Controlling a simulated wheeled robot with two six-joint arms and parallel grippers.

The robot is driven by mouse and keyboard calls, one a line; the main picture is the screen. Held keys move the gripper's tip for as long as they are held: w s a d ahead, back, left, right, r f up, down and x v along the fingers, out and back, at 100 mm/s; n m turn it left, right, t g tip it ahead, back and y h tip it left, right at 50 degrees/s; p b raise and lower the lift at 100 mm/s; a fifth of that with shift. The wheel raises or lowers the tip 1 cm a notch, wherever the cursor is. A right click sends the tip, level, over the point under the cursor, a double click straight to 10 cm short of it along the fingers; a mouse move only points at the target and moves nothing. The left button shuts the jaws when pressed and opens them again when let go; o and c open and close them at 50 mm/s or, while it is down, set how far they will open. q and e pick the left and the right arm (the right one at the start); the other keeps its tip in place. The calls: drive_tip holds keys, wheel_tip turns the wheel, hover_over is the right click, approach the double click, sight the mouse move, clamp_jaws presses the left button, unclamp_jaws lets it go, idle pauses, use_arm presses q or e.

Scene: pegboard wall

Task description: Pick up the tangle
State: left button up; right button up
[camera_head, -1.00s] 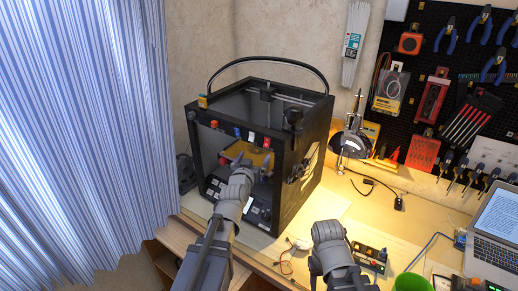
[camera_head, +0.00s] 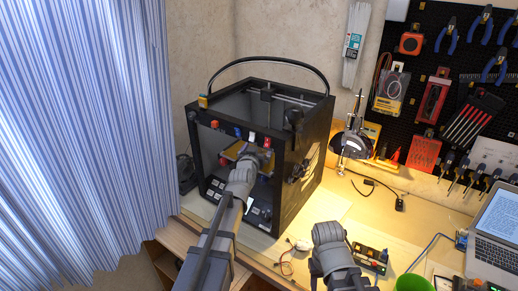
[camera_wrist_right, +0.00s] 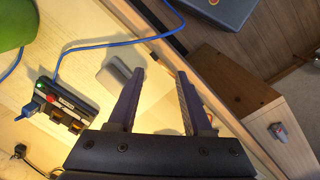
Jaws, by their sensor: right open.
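I cannot make out a tangle clearly in either view. A black open-front 3D printer (camera_head: 300,150) stands on the bench. Its yellow-orange bed (camera_head: 230,153) shows inside, partly hidden by my left arm. My left gripper (camera_head: 264,153) reaches into the printer's front opening at bed height; its fingers are too small and covered to read. My right arm is over the bench front, right of the printer. My right gripper (camera_wrist_right: 160,80) is open in the right wrist view, with nothing between its fingers; a pale grey object (camera_wrist_right: 113,73) lies beyond its left finger.
A control box with buttons (camera_head: 370,256), a green cup (camera_head: 411,283) and a laptop (camera_head: 494,235) are on the right. Loose wires (camera_head: 283,262) lie between the printer and my right arm. A magnifier lamp (camera_head: 352,144) stands behind. A striped curtain (camera_head: 80,120) hangs left.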

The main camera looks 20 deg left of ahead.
use_arm(q)
clamp_jaws()
idle(0.7)
